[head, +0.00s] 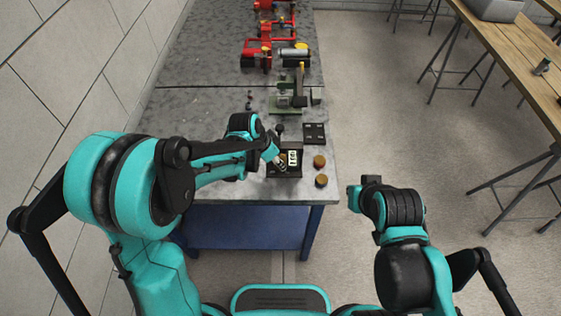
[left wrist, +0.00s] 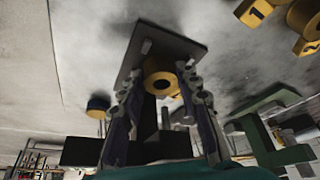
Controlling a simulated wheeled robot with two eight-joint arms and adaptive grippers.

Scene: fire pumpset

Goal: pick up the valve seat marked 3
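My left gripper (head: 277,158) reaches over a dark box-like fixture with a white label (head: 293,158) near the table's front edge. In the left wrist view, the spread fingers of this gripper (left wrist: 157,82) stand on either side of a yellow ring-shaped part (left wrist: 161,80) by a dark plate (left wrist: 160,48); firm contact is not visible. I cannot read a number on this ring. Yellow pieces with number marks show at the top right (left wrist: 253,12); no 3 is readable. Only the folded right arm shows at lower right; its fingers are not discernible.
Two brass-brown round pieces (head: 320,161) (head: 321,181) stand on the grey table (head: 205,120) right of the fixture. A black plate with holes (head: 314,133) and a green device (head: 287,103) lie behind. Red pump parts (head: 265,30) stand farther back.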

